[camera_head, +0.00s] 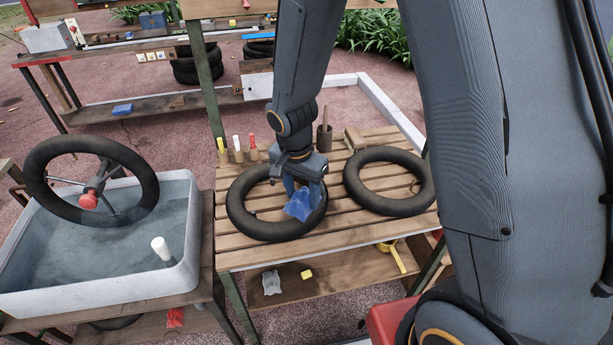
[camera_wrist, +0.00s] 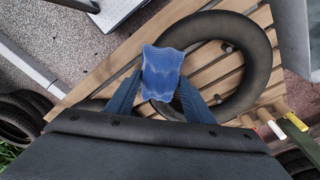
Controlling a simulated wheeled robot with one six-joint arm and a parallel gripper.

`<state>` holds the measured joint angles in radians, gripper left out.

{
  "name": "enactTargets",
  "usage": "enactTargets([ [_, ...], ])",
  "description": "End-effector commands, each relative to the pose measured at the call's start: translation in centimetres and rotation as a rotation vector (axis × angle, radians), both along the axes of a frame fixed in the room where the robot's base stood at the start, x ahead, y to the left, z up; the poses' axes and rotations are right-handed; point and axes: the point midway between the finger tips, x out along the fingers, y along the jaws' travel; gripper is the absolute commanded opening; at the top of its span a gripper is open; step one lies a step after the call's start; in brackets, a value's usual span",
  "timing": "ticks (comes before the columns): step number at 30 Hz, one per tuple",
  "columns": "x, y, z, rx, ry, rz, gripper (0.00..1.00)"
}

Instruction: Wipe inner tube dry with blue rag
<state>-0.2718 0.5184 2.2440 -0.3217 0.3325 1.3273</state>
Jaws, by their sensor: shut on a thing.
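My gripper (camera_head: 305,184) is shut on the blue rag (camera_head: 300,205), which hangs from its fingers. In the wrist view the rag (camera_wrist: 162,72) sits between the two fingertips (camera_wrist: 160,88). A black inner tube (camera_head: 262,228) lies flat on the slatted bench, and the rag is over its right inner side; I cannot tell whether it touches the tube. The same tube seems to show beyond the rag in the wrist view (camera_wrist: 255,55). A second black tube (camera_head: 375,205) lies flat on the bench to the right.
The slatted bench (camera_head: 330,245) holds chalk-like sticks and a cup (camera_head: 324,138) at its back. To the left stands a water basin (camera_head: 190,262) with a tube (camera_head: 60,205) around a spoked holder over it. A lower shelf (camera_head: 330,290) holds small items.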

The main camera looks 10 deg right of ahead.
Motion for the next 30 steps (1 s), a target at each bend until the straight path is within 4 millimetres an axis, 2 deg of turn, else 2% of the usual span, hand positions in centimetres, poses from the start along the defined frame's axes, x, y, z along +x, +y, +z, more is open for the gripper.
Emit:
enactTargets([
  [3, 0.0, -0.1, 1.4, 0.0, -0.002, -0.002, 0.15],
  [12, 0.0, -0.2, 3.6, 0.0, 0.0, -0.005, 0.15],
  [30, 0.0, -0.2, 3.6, 0.0, 0.0, -0.004, 0.15],
])
